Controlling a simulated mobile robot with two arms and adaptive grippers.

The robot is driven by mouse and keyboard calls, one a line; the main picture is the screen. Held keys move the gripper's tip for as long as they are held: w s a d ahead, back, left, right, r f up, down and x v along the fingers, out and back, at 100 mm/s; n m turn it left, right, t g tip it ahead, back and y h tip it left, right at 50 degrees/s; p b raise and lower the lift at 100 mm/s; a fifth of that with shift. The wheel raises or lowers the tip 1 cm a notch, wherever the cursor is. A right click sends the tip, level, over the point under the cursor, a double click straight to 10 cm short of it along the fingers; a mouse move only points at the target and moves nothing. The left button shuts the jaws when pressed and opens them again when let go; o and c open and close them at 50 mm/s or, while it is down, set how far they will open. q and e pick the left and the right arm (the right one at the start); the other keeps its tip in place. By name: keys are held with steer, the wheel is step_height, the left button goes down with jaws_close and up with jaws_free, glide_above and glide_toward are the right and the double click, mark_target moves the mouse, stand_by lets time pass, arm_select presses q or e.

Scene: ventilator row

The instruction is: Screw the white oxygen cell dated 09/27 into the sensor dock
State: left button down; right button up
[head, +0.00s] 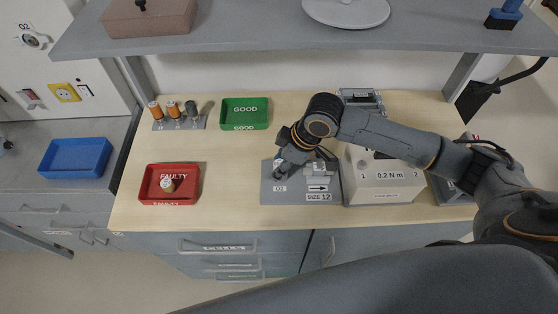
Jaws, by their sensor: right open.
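My right gripper (281,170) is open and low over the dock, reaching in from the right. The gripper covers the dock's socket, so I cannot tell whether a cell sits between the fingers. No white cell dated 09/27 can be made out; dates are too small to read. A small pale cell (168,183) lies in the red FAULTY tray (151,196). My left gripper is not in view.
A rack (199,124) holds two orange cells and a grey one at the back left. The green GOOD tray (261,104) looks empty. A 0.2 N m box (385,191) stands right of the dock. A blue tray (75,157) sits far left. A shelf (240,35) overhangs the back.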

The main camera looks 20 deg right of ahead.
steer(key=shift+c, duration=0.5)
jaws_close()
steer(key=shift+r+m+p, duration=0.1)
steer(key=shift+m+p, duration=0.2)
steer(key=shift+p, duration=0.15)
steer(key=shift+m+t+h+p, duration=0.55)
steer(key=shift+m+p, duration=0.95)
steer(key=shift+p, duration=0.4)
steer(key=shift+m+h+p, duration=0.25)
steer(key=shift+m+p, duration=0.65)
steer(key=shift+p, duration=0.1)
steer(key=shift+m+t, duration=0.25)
steer(key=shift+m, duration=0.05)
steer(key=shift+p, duration=0.7)
